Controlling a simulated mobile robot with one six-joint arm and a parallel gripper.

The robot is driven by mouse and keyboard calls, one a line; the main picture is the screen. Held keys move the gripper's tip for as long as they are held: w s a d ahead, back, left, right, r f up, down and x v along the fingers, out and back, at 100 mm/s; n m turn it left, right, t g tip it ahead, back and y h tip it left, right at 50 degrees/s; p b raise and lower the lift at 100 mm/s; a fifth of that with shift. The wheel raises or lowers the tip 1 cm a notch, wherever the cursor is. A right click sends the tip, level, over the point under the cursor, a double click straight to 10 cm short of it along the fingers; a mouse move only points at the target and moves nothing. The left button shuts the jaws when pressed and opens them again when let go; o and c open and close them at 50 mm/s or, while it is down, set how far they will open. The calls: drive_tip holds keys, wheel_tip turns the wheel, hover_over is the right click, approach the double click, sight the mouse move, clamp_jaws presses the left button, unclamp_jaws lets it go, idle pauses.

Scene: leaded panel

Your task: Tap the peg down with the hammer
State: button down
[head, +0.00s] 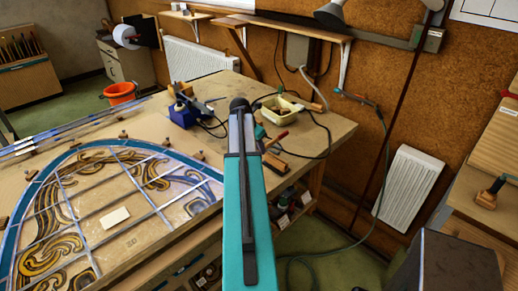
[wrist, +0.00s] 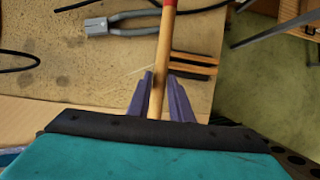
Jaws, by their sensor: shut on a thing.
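A slim wooden handle with a red upper part (wrist: 158,85), which looks like the hammer's, stands between the fingers of my gripper (wrist: 161,88) in the wrist view. The two purple-grey fingers are shut on the wooden part of it. The hammer's head is outside the wrist view. In the head view a small red bar (head: 279,138), perhaps the same handle, shows just right of my arm's far end. My arm hides most of the gripper there. I cannot pick out the peg to be tapped with certainty.
Grey pliers (wrist: 110,25) lie on the worn bench (wrist: 60,75) beside the handle. A leaded glass panel (head: 112,205) covers the bench's left part, with small wooden blocks around it. A yellow tray (head: 290,108) and a blue tool (head: 183,113) stand farther back. The bench's right edge is close.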

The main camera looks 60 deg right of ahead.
drive_tip(key=shift+r, duration=0.1)
drive_tip(key=shift+r+p, duration=1.45)
drive_tip(key=shift+r, duration=1)
